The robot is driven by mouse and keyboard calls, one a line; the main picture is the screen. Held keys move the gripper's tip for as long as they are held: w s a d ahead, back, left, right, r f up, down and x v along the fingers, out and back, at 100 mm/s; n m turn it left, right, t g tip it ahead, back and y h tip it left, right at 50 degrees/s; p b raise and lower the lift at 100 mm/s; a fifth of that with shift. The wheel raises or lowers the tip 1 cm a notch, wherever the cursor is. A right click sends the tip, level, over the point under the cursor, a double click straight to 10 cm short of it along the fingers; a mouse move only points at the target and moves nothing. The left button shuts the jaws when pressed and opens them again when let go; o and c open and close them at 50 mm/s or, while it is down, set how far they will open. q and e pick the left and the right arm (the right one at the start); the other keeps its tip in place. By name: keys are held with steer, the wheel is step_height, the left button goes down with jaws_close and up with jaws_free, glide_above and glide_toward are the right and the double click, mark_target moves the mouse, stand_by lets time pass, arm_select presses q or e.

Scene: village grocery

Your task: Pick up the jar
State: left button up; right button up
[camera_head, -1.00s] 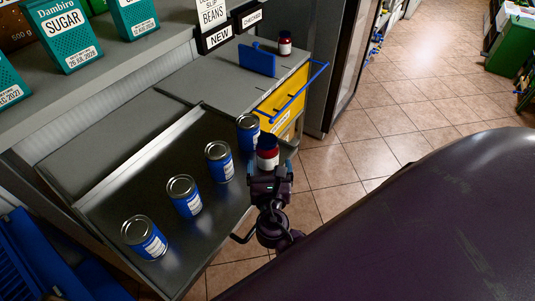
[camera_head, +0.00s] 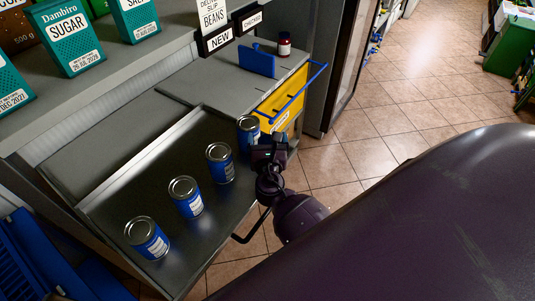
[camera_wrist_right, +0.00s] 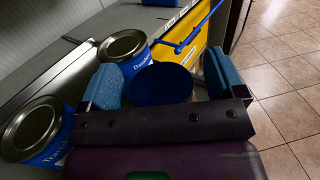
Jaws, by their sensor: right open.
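In the right wrist view, a jar with a round dark blue lid (camera_wrist_right: 160,84) stands between the two blue-padded fingers of my right gripper (camera_wrist_right: 162,85). The fingers are open, one on each side of it, and I cannot tell whether either touches. Most of the jar's body is hidden below the lid and behind the gripper. In the head view, my right gripper (camera_head: 268,146) is at the right end of the dark metal tray and covers the jar. Another small dark red jar (camera_head: 284,43) stands on the grey counter at the back. My left gripper is not in view.
Several blue cans (camera_head: 219,163) stand in a row on the dark tray (camera_head: 120,185), the farthest close beside my right gripper. A blue holder (camera_head: 258,62) and a yellow drawer front (camera_head: 285,98) with blue handle lie beyond. Tiled floor is free to the right.

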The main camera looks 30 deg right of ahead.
jaws_close()
stand_by(0.6)
steer(key=shift+r, duration=0.1)
